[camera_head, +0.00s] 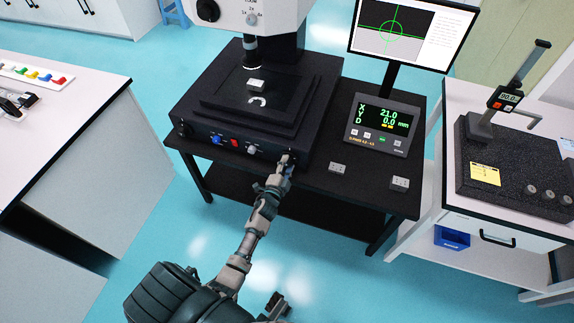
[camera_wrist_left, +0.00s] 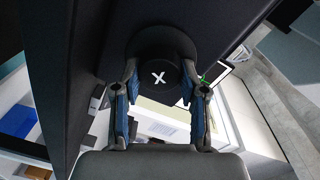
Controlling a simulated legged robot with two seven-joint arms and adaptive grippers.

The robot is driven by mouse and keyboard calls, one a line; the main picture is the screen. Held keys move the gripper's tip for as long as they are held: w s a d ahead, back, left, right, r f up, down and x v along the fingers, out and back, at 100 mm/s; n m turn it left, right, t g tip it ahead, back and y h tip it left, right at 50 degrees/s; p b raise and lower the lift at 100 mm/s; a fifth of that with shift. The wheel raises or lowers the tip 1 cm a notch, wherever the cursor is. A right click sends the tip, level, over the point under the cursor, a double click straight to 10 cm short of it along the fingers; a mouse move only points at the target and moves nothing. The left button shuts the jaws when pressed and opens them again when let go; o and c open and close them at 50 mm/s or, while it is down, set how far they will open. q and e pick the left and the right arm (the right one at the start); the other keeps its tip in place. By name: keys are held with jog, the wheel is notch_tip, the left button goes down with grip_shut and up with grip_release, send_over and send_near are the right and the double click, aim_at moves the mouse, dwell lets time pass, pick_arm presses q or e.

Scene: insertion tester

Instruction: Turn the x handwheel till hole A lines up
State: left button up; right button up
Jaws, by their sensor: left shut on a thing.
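The x handwheel is a dark round knob marked with a white X (camera_wrist_left: 158,78) in the left wrist view. My left gripper (camera_head: 286,158) is at the front right corner of the machine base (camera_head: 200,118) and hides the wheel in the head view. In the left wrist view its blue-padded fingers (camera_wrist_left: 158,90) are shut on the wheel from both sides. The readout (camera_head: 383,125) shows X 21.0 and a 0.0 below it. The monitor (camera_head: 412,30) shows a green crosshair and circle over a dark and grey picture; I cannot make out hole A.
A small pale block (camera_head: 255,85) and a white curved piece (camera_head: 257,101) lie on the stage under the lens. Two small grey blocks sit on the black table's right front. A granite plate with a height gauge (camera_head: 508,95) stands at right.

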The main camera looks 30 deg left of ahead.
pick_arm(q)
jog(key=shift+s+f, duration=0.1)
jog(key=shift+f, duration=0.25)
jog(key=o, duration=0.9)
jog(key=shift+c, duration=0.2)
jog(key=o, duration=0.3)
jog(key=shift+r, duration=0.15)
jog(key=v, duration=1.1)
jog(key=shift+s, duration=0.35)
